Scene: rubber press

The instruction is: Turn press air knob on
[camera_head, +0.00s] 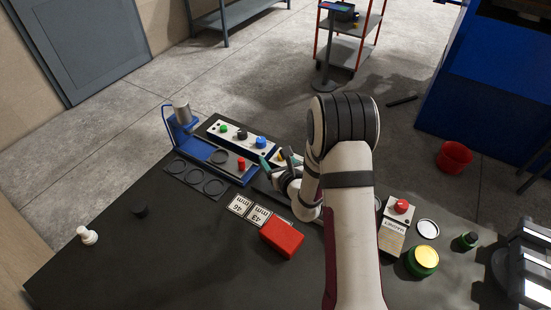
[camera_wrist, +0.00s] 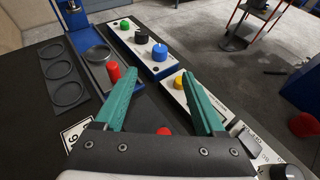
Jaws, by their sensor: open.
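A white control panel (camera_wrist: 128,40) on a blue base carries a green button (camera_wrist: 125,25), a black knob (camera_wrist: 141,38) and a blue knob (camera_wrist: 160,52). The same green button (camera_head: 223,128), black knob (camera_head: 242,135) and blue knob (camera_head: 261,142) show in the head view. I cannot read which one is labelled press air. My gripper (camera_wrist: 160,77) has green fingers spread apart with nothing between them. In the head view my gripper (camera_head: 278,160) is over the bench, just right of the blue knob. A second panel with a yellow knob (camera_wrist: 179,82) lies beyond the fingers.
A blue press (camera_head: 181,130) with a red knob (camera_wrist: 114,71) stands left of the gripper. A red block (camera_head: 282,237) and number cards (camera_head: 240,205) lie in front. A red button (camera_head: 402,206) and yellow-topped tin (camera_head: 426,257) are right.

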